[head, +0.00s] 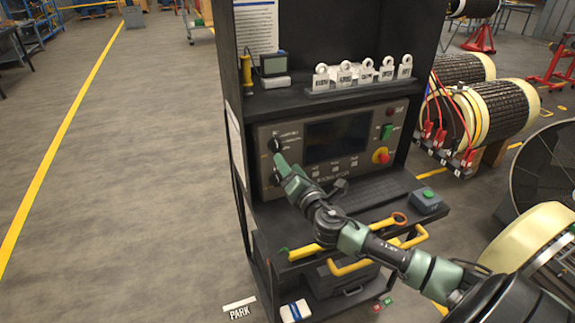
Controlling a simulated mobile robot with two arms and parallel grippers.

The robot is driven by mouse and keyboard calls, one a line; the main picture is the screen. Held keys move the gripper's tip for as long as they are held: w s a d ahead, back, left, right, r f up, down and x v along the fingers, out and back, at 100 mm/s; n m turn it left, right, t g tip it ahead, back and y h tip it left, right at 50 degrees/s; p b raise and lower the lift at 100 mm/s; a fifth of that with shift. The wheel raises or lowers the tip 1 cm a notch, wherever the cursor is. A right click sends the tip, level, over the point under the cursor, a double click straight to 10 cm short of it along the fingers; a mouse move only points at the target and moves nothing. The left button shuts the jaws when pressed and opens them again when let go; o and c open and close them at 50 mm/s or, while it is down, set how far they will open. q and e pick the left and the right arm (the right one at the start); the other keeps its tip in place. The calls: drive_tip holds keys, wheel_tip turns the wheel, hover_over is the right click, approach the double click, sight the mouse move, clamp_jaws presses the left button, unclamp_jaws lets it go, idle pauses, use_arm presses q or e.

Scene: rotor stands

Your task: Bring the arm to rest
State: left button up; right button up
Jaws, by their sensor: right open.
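My right arm comes in from the lower right and reaches across the front of the console. My right gripper (281,164) is at the left side of the control panel (335,178), close to its dark knobs. An upper knob (275,145) shows just above the fingertips. I cannot tell whether the fingers touch the panel. The gripper is open, and I see nothing held in it. The hand hides part of the panel's lower left. My left gripper is not in view.
A keyboard shelf with a green-button box (427,200) juts out below the panel. White tags (366,72) stand on the upper shelf. Wound rotors (500,108) with red clamps stand at right. The floor at left is clear.

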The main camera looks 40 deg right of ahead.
idle(0.3)
